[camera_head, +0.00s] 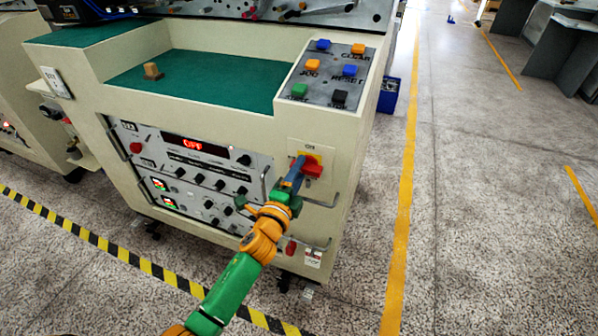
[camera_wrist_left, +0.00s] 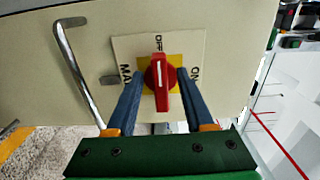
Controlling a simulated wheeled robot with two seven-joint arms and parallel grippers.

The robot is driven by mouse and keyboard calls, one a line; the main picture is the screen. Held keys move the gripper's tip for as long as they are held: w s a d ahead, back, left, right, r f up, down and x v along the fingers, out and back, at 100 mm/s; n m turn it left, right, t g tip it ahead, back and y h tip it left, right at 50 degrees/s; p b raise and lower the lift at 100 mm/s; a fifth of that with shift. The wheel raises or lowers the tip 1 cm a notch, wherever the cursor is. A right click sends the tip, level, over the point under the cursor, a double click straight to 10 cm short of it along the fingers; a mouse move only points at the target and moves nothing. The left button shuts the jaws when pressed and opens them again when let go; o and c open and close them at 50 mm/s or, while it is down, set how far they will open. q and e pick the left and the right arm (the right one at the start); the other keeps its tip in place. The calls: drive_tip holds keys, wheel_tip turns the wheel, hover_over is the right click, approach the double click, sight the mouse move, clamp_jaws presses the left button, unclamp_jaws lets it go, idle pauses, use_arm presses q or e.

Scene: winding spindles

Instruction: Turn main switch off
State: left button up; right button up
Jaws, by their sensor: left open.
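The main switch is a red knob (camera_wrist_left: 160,85) on a yellow square (camera_wrist_left: 178,70) and a pale plate (camera_wrist_left: 125,45) lettered MAIN, OFF and ON. In the left wrist view the knob stands upright, its white mark at the end near the OFF lettering. In the head view the red knob (camera_head: 313,170) shows at the machine's front right, partly hidden by my gripper. My left gripper (camera_wrist_left: 160,76) is open, with one blue finger on each side of the knob. Whether the fingers touch it I cannot tell. The left gripper also shows in the head view (camera_head: 298,166). My right gripper is not in view.
A bent metal handle (camera_wrist_left: 76,70) stands out beside the switch plate. The cream machine (camera_head: 345,150) carries a control panel with a red display (camera_head: 194,144) and a button panel (camera_head: 325,75) on top. Open floor (camera_head: 470,220) lies to the right.

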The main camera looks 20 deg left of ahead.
use_arm(q)
drive_tip(key=s, duration=0.7)
drive_tip(key=shift+a, duration=0.1)
